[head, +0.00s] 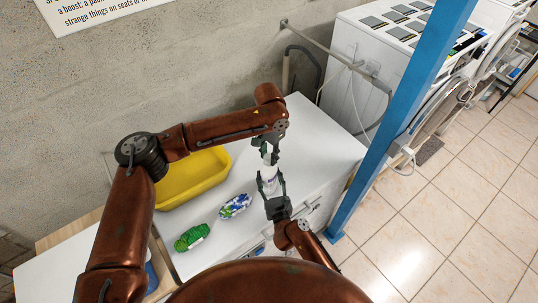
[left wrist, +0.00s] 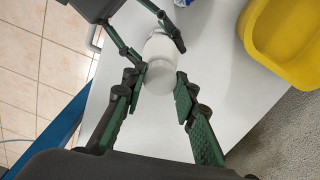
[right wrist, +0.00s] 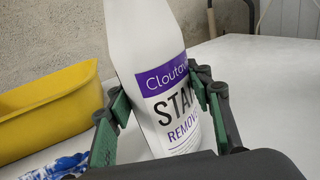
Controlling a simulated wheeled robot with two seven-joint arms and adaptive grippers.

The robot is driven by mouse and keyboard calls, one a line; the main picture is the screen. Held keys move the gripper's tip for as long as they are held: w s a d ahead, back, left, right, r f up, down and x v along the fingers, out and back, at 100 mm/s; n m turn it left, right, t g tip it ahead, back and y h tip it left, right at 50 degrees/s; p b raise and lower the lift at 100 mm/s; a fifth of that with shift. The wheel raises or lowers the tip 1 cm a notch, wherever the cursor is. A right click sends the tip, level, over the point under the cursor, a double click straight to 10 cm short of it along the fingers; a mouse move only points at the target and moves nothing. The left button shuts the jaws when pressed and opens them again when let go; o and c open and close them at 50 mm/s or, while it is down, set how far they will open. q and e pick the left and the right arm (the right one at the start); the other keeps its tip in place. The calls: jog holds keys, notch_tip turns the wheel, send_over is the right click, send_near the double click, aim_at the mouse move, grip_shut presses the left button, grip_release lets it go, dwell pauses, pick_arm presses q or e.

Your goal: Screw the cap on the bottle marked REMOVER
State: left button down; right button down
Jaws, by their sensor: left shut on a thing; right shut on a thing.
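A white bottle (head: 268,178) stands upright above the white worktop. In the right wrist view its purple and white label (right wrist: 182,110) shows "REMOVER". My right gripper (head: 275,187) is shut around the bottle's body, with one finger on each side. My left gripper (head: 269,157) is directly above the bottle, pointing down. In the left wrist view it is shut on a small whitish round cap (left wrist: 160,78), in line with the bottle's top (left wrist: 160,48). I cannot tell whether the cap touches the bottle's neck or its thread. The bottle's top is outside the right wrist view.
A yellow tub (head: 193,180) stands on the worktop (head: 318,150) by the wall. A blue-and-white patterned item (head: 235,206) and a green one (head: 191,237) lie left of the bottle. A blue post (head: 400,105) rises at the right. The worktop right of the bottle is clear.

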pick_arm(q)
jog(key=m, duration=0.6)
jog(key=shift+f, duration=0.1)
jog(key=c, duration=1.5)
grip_release()
jog(key=shift+o, duration=0.2)
notch_tip(320, 180, up, 12)
pick_arm(e)
jog(key=c, duration=0.9)
grip_release()
jog(key=shift+s, duration=0.1)
